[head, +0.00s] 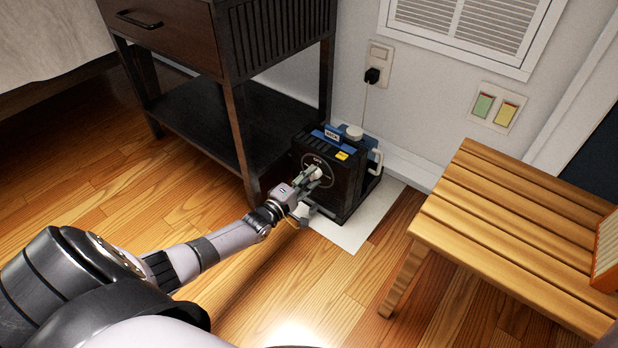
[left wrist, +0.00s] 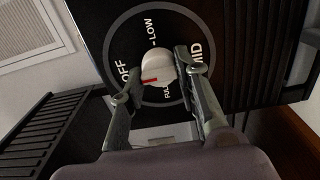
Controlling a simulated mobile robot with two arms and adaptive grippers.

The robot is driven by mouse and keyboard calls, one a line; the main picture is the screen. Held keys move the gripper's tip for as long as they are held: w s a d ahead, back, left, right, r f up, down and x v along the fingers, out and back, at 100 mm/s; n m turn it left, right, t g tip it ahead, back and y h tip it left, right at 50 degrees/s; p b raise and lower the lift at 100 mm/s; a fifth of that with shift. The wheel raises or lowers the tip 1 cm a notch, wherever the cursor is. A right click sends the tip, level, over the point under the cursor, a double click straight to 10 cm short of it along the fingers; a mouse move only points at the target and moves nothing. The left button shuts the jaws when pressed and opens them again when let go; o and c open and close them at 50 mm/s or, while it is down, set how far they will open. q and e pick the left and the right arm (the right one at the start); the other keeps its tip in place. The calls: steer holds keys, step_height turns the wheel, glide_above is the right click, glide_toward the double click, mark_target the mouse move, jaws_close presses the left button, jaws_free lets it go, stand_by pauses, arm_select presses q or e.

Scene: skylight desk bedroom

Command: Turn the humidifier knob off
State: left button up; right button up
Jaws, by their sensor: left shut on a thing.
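The humidifier (head: 341,190) is a dark box with a blue top edge, standing on a white mat (head: 380,217). Its front has a round dial (left wrist: 140,22) marked OFF, LOW, MID and FULL. The white knob (left wrist: 158,68) sits in the dial's middle; its red mark (left wrist: 150,80) is on its left side, on the side of the OFF label. My left gripper (head: 310,178) is at the humidifier's front. In the left wrist view its two fingers (left wrist: 157,72) are on either side of the knob, shut on it. My right gripper is not in view.
A dark nightstand (head: 240,130) with an open lower shelf stands close to the left of the humidifier. A slatted wooden bench (head: 480,210) is at the right. A plugged outlet (head: 378,65) is on the wall behind. The wooden floor in front is clear.

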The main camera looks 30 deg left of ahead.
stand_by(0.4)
arm_select(q)
steer(key=o, duration=1.1)
steer(key=shift+o, duration=0.3)
steer(key=s+a, duration=0.1)
steer(key=s, duration=1.1)
steer(key=shift+s+f, duration=0.1)
